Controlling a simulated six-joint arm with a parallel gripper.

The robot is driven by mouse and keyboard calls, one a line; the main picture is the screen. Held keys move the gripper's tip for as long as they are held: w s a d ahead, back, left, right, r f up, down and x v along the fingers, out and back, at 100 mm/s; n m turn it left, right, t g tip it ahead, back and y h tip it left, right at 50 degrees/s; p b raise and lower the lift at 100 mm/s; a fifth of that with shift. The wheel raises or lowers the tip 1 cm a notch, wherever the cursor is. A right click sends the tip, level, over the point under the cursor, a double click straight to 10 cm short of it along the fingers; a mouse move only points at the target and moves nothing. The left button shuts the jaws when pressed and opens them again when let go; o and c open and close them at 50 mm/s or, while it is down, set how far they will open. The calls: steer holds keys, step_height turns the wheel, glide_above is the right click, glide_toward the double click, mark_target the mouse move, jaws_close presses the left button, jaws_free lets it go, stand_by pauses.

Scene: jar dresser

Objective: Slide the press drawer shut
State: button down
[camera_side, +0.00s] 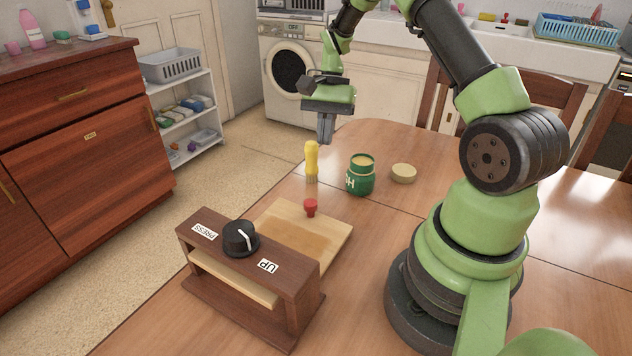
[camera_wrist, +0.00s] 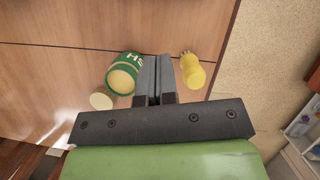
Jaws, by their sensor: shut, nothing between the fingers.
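The press (camera_side: 300,282) is a dark brown wooden frame on the table, with a black knob (camera_side: 240,240) on top and labels reading PRESS and UP. Its light wooden drawer (camera_side: 335,236) extends from the frame toward the back right, with a darker patch on its surface and a red knob (camera_side: 310,207) near its far edge. My gripper (camera_side: 325,140) is shut and empty, above the table beyond the drawer, near the yellow brush. The wrist view shows its two fingers (camera_wrist: 154,75) together. The press and drawer are not in the wrist view.
A green jar (camera_side: 361,175) stands open behind the drawer, also in the wrist view (camera_wrist: 122,75). A round pale lid (camera_side: 403,173) lies to its right. A yellow brush (camera_side: 312,160) stands left of the jar, also in the wrist view (camera_wrist: 192,70). The table's left edge is close.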

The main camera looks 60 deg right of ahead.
steer(key=x, duration=0.7)
steer(key=shift+a+f, duration=0.15)
steer(key=shift+f, duration=0.1)
steer(key=a, duration=0.3)
steer(key=shift+s, duration=0.4)
steer(key=shift+s+a, duration=0.1)
steer(key=shift+a, duration=0.35)
glide_above(283, 241)
